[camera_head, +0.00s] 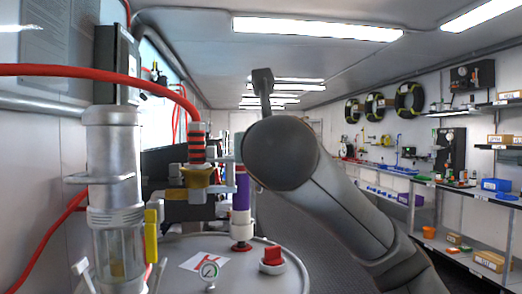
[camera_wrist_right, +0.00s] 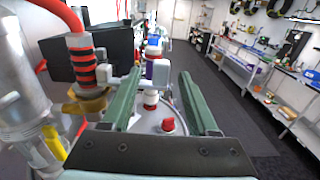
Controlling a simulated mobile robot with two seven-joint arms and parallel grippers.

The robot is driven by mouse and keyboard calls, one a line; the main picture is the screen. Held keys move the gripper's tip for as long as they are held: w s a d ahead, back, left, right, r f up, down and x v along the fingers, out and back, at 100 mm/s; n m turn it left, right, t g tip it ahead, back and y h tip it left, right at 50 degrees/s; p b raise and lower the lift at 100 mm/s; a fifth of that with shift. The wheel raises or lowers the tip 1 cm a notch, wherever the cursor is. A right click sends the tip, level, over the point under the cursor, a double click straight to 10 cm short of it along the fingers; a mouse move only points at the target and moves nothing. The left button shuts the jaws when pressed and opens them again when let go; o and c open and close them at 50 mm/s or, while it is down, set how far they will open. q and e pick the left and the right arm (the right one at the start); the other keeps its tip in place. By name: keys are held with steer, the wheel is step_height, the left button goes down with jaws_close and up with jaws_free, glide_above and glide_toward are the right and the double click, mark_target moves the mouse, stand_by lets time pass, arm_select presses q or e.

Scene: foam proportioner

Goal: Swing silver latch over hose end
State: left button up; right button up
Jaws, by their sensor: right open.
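The red hose end (camera_head: 197,146), with black bands, stands upright in a brass-coloured fitting (camera_head: 197,177) left of centre in the head view. It also shows at the left of the right wrist view (camera_wrist_right: 82,62), above the brass fitting (camera_wrist_right: 88,102). A small silver-grey piece (camera_wrist_right: 116,84), possibly the latch, sits just right of the hose end, apparently beside it rather than over it. My right gripper (camera_wrist_right: 160,73) is open, with its green fingers apart and nothing gripped between them. Its left finger is close to the silver-grey piece. My right arm hides this gripper in the head view. My left gripper is not seen.
A silver cylinder with a clear lower section (camera_head: 115,165) stands at the left. Shelves (camera_head: 465,188) line the right wall, beyond open floor.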

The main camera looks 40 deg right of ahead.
arm_select(q)
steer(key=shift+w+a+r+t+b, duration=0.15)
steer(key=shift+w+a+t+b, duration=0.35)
steer(key=shift+b, duration=0.45)
arm_select(e)
steer(key=v, duration=0.4)
steer(key=shift+s+a, duration=0.1)
steer(key=shift+s, duration=0.1)
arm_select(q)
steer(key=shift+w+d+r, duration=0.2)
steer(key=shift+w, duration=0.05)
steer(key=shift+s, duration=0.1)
